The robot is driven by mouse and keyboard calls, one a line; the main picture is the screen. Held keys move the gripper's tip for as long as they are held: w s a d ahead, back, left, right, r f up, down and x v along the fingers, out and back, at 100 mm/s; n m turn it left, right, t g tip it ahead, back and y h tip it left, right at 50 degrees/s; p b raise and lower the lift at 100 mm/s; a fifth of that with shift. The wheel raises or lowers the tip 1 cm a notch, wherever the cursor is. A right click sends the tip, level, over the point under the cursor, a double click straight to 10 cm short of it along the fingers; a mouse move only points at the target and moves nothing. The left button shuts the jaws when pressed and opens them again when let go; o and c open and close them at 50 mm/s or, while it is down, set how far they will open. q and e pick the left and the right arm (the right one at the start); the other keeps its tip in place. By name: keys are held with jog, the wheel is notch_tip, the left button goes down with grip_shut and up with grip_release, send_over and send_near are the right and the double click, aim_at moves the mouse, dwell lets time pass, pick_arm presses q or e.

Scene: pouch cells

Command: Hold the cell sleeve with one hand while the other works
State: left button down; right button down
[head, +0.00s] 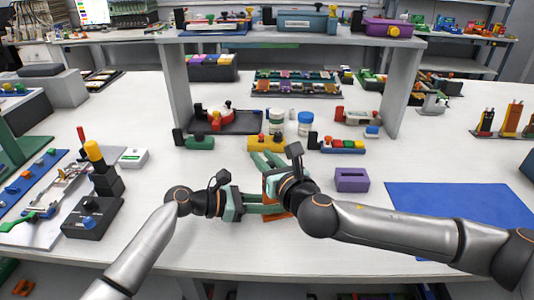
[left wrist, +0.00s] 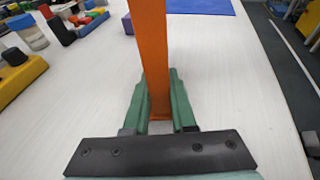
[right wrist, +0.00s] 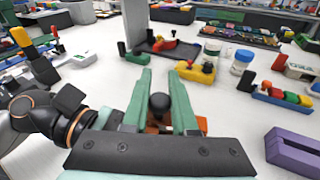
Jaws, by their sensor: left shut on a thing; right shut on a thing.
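The orange cell sleeve (left wrist: 155,60) stands upright as a flat strip between the green fingers of my left gripper (left wrist: 157,100), which is shut on it. My left gripper (head: 274,203) reaches in from the left, below the right one. In the right wrist view, a black round knob (right wrist: 160,104) sits between the fingers of my right gripper, which is shut on it. Brown-orange material shows below the knob.
A yellow block (head: 262,144), a white jar (head: 276,122) and a blue-lidded jar (head: 305,123) stand just behind my grippers. A purple slotted block (head: 351,180) and a blue mat (head: 455,207) lie to the right. A black stand (head: 92,216) is at left.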

jog(key=shift+a+f+n, duration=0.1)
jog(key=shift+f+n, duration=0.15)
jog(key=shift+n, duration=0.15)
jog(key=shift+f, duration=0.1)
jog(key=c, duration=0.7)
grip_release()
jog(key=v, duration=1.2)
jog(key=shift+s+a, duration=0.1)
pick_arm(q)
jog(key=c, duration=0.7)
grip_release()
jog(key=shift+o, duration=0.2)
